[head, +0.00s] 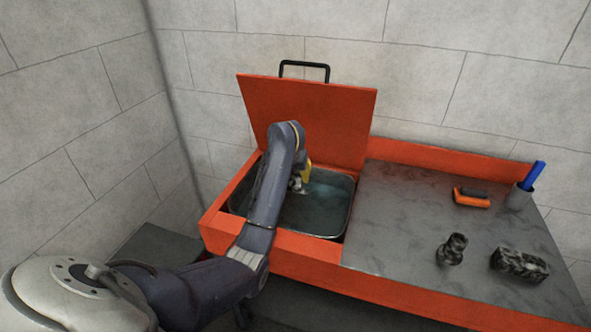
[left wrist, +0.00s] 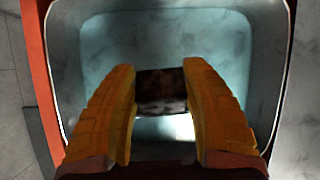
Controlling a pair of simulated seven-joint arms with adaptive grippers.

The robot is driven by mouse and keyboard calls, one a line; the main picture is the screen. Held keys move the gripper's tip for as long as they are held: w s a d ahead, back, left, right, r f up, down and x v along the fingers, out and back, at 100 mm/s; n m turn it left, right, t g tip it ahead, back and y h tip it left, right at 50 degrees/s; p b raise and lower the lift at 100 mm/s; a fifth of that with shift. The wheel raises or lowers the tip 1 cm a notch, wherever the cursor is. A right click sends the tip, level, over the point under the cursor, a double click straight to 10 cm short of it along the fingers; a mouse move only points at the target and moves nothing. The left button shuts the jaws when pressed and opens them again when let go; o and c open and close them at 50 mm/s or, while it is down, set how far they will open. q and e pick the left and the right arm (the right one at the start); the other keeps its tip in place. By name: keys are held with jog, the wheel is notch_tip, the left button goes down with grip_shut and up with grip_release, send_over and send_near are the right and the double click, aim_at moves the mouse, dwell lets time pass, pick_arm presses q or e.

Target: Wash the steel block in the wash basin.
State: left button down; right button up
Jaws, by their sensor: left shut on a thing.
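My left gripper (head: 304,178) reaches down into the wash basin (head: 350,200), whose orange lid (head: 308,112) stands open behind it. In the left wrist view its two yellow fingers (left wrist: 163,75) are shut on a dark block with reddish-brown patches, which I take for the steel block (left wrist: 161,95). The block is over the inside of the basin (left wrist: 100,40); I cannot tell whether it touches the water. In the head view my arm and gripper hide the block. My right gripper is not in view.
On the grey worktop (head: 400,215) right of the basin are an orange-and-black tool (head: 471,198), a grey cup (head: 519,198) with a blue-handled item (head: 533,174), a dark stepped part (head: 452,249) and a dark mottled block (head: 519,263). The worktop's left part is clear.

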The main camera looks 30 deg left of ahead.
pick_arm(q)
jog(key=shift+f, duration=4.65)
jog(key=shift+f, duration=0.1)
jog(key=shift+r, duration=6.55)
